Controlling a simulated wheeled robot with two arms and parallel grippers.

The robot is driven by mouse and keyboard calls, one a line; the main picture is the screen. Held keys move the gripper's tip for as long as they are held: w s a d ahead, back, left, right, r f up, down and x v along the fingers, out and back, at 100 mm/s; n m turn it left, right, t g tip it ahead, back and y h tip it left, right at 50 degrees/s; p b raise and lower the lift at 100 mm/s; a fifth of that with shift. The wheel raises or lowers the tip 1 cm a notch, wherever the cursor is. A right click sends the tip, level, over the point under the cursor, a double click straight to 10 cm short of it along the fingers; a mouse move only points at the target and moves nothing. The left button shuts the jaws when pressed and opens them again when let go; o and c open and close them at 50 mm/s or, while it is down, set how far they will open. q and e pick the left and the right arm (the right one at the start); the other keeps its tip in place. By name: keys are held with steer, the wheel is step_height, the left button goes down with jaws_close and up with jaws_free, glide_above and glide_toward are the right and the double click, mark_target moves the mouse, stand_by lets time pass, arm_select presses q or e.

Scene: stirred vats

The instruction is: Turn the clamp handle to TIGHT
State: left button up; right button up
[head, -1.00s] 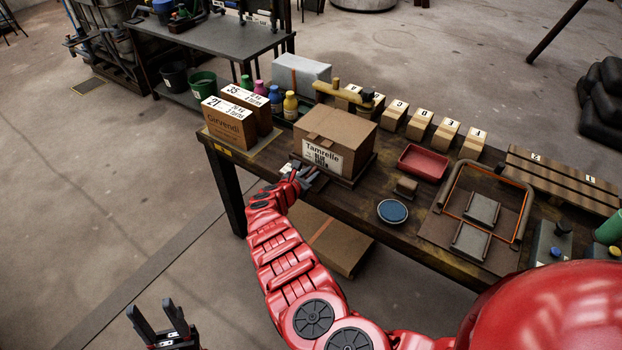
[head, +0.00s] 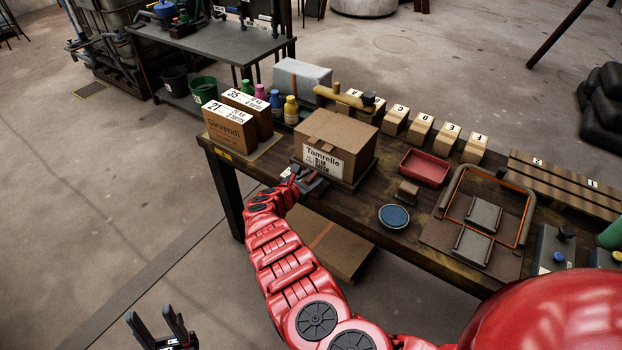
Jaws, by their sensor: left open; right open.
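I cannot make out a clamp handle or a TIGHT mark in the head view. My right gripper (head: 312,181) is open at the front edge of the wooden bench, just in front of a brown carton labelled Tamrelle (head: 338,140). It is close to the carton's front lower edge; I cannot tell whether they touch. Its jaws appear empty. My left gripper (head: 157,325) is open and empty, low at the bottom left, over the floor and away from the bench.
Labelled cartons (head: 225,130) and bottles stand left. A dark bench (head: 215,47) stands behind.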

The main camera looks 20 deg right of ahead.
steer(key=shift+s+a+r, duration=0.1)
steer(key=shift+a+r, duration=0.05)
steer(key=shift+a, duration=0.05)
steer(key=p+v, duration=0.2)
steer(key=v, duration=0.3)
steer(key=shift+r+p, duration=0.15)
steer(key=shift+p, duration=0.2)
steer(key=p, duration=0.2)
glide_toward(308, 179)
steer(key=v, duration=0.6)
steer(key=shift+d, duration=0.2)
